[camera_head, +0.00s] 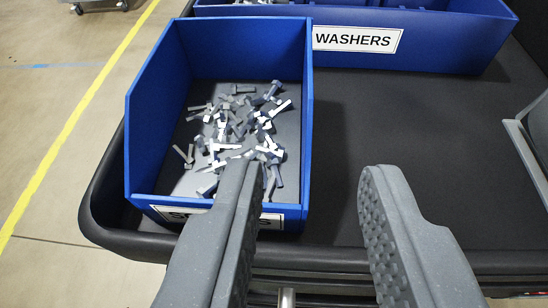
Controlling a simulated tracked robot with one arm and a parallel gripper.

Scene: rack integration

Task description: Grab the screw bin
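The screw bin (142,140) is an open blue box with several grey screws (240,125) lying loose inside. It stands on the left part of a black cart top. Its front label (272,220) is mostly hidden behind my gripper's left finger. My gripper (305,185) is open, with its two grey fingers well apart and nothing between them. In the picture the left finger overlaps the bin's front right area, and the right finger is to the right of the bin over the black surface. I cannot tell whether the left finger touches the bin.
A wider blue bin labelled WASHERS (440,42) stands behind, at the back of the black cart top (400,120). The cart top right of the screw bin is clear. A grey object (535,140) is at the right edge. A yellow floor line (70,125) runs at left.

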